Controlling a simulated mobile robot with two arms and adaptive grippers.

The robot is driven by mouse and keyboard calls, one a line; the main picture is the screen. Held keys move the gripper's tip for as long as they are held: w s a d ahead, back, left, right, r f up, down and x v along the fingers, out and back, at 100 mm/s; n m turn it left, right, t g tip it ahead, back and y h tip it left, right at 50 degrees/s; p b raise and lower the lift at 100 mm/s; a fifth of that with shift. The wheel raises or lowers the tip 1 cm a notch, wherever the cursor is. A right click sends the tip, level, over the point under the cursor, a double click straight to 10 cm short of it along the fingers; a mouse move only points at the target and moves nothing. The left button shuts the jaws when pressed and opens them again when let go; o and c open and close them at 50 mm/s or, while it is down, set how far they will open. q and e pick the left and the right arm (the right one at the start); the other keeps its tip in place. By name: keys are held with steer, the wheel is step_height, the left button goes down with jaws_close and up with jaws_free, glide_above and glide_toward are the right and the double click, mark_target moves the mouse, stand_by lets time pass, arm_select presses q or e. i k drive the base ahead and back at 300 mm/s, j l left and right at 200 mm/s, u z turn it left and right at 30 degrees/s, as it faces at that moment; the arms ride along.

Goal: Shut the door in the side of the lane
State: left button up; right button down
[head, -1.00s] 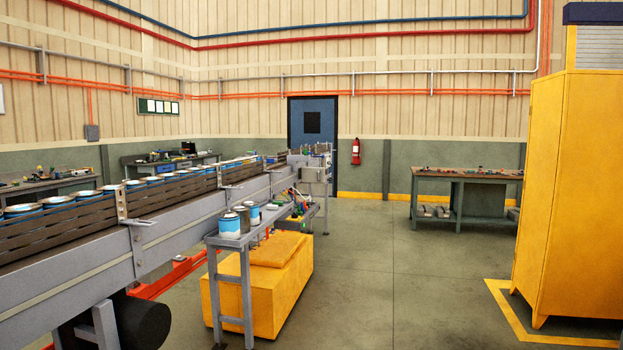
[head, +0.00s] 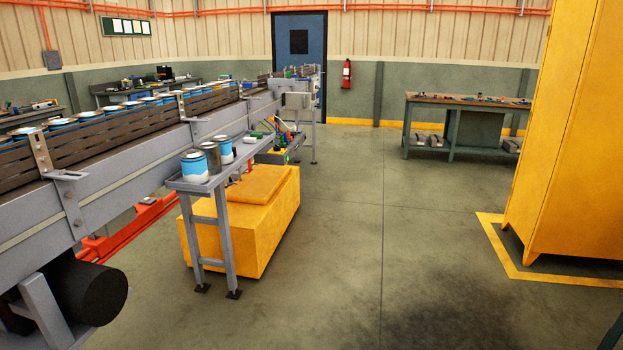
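The lane (head: 115,148) is a long conveyor with slatted brown side boards on a grey metal frame, running from the near left toward the blue door at the back. Several blue and white cans (head: 90,115) stand in a row inside it. Metal brackets (head: 42,155) hold the side boards. I cannot pick out a door in the lane's side for certain; the far end is small and crowded with items. Neither of my grippers is in view.
A narrow grey stand (head: 212,221) with several cans (head: 195,166) and a yellow box (head: 265,231) stand beside the lane. A black roller (head: 88,292) juts out below it. A yellow cabinet (head: 570,140) is at the right, a workbench (head: 455,104) at the back. The middle floor is clear.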

mark_target(294, 100)
steer(key=i+l+z, duration=0.3)
steer(key=i, duration=0.7)
steer(key=i+j+z, duration=0.1)
steer(key=i+z, duration=0.15)
steer(key=i, duration=0.75)
steer(key=i+u, duration=0.1)
steer(key=i, duration=0.4)
steer(key=i+u, duration=0.15)
steer(key=i, duration=0.4)
steer(key=i+u, duration=0.1)
steer(key=i, duration=0.4)
steer(key=i+l+u, duration=0.1)
steer(key=i, duration=0.4)
steer(key=i+l+u, duration=0.15)
steer(key=i, duration=0.35)
steer(key=l, duration=0.1)
